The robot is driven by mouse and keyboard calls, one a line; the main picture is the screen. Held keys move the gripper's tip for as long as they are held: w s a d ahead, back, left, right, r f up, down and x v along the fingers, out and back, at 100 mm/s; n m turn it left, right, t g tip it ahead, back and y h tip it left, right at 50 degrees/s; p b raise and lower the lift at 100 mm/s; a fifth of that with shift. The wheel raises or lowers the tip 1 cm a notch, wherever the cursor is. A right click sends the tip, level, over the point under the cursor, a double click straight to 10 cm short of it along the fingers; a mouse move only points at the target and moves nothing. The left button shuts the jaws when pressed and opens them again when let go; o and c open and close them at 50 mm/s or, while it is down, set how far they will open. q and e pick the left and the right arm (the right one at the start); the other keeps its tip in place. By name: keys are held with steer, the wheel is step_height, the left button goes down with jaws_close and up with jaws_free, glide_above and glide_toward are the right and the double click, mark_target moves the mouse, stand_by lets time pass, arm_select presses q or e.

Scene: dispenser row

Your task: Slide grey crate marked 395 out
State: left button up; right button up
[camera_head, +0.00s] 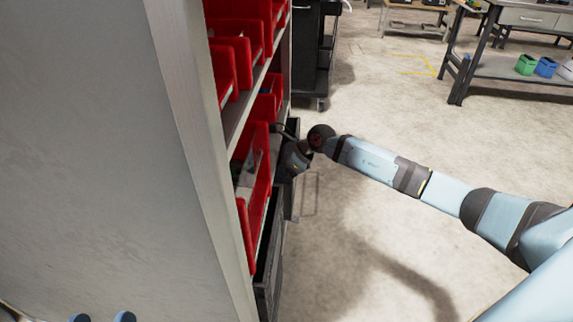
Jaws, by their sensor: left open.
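Dark grey crates stand low in the shelf rack, below the red bins. One long grey crate (268,262) shows at the lower front, seen steeply from the side. No number is readable on it, so I cannot tell which crate is marked 395.
Red bins (236,60) fill the upper shelves. The rack's pale side panel (90,150) fills the left. A dark cabinet (308,50) stands behind the rack. A workbench (515,65) with coloured bins is at the far right. The floor right of the rack is clear.

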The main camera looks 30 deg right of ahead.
steer(key=shift+a, duration=0.1)
jaws_close()
stand_by(1.5)
